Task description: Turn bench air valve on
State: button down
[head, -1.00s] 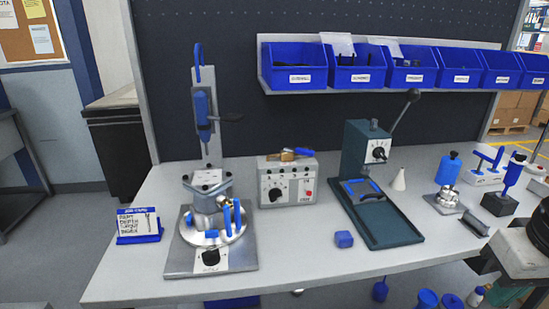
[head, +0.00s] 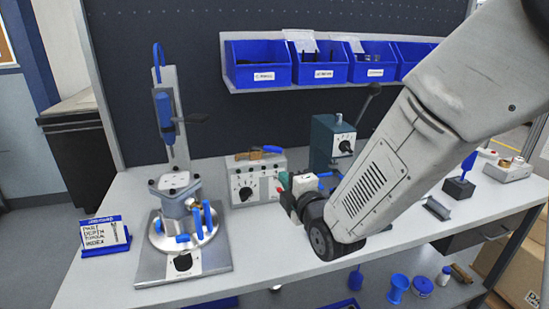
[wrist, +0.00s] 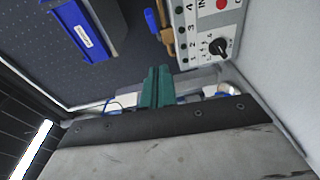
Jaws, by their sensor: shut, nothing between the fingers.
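The valve is a brass body (head: 256,155) with a blue lever (head: 272,149), on top of a grey control box (head: 250,188). The lever points to the right, lying roughly along the box top. In the wrist view the brass body (wrist: 163,13) and the end of the blue lever (wrist: 150,19) show at the top edge.
A blue-handled fixture (head: 183,225) stands left of the box. A teal press (head: 328,140) stands behind my arm, partly hidden. Blue bins (head: 258,65) hang above on the back panel. A job card (head: 105,235) stands at the bench's left.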

send_near(268, 150)
jog(key=a, duration=0.3)
jog(key=w, duration=0.4)
jog(key=shift+w+d+f, duration=0.15)
jog(key=shift+d+f, duration=0.05)
jog(key=shift+f, duration=0.05)
jog(key=shift+w+d, duration=0.15)
jog(key=shift+w, duration=0.3)
